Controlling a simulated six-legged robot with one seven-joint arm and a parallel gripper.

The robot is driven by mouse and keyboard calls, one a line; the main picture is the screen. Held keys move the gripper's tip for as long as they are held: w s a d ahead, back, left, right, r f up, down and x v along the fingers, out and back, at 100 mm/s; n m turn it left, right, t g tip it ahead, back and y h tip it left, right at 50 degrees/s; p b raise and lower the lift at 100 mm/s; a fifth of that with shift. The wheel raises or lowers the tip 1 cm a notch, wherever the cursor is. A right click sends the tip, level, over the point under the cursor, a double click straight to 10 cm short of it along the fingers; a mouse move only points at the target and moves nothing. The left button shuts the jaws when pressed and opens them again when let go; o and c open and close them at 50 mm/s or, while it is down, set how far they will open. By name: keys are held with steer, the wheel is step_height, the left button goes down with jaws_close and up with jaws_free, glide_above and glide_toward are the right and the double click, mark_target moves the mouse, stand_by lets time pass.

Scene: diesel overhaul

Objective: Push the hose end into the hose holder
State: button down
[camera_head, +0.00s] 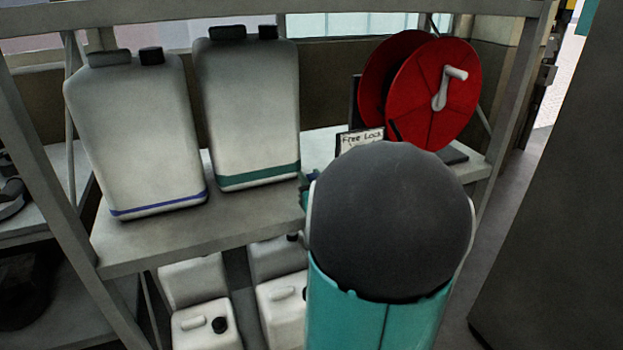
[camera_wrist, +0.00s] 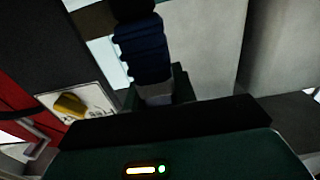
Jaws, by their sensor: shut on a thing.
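In the head view, my arm covers most of the gripper, and only a small blue-green part shows left of the arm. A red hose reel (camera_head: 433,95) with a grey crank stands on the shelf at the right. I cannot make out the hose holder in either view.
Two white jugs, one blue-striped (camera_head: 140,140) and one green-striped (camera_head: 250,110), stand on the grey shelf (camera_head: 160,238). A "Free Lock" sign (camera_head: 360,140) is beside the reel; a yellow piece (camera_wrist: 70,105) lies over it in the wrist view. More white containers (camera_head: 207,325) stand below.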

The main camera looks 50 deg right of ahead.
step_height(320, 180, down, 8)
stand_by(2.9)
steer(key=c, duration=1)
jaws_free()
steer(key=shift+c, duration=0.2)
steer(key=shift+s+a, duration=0.1)
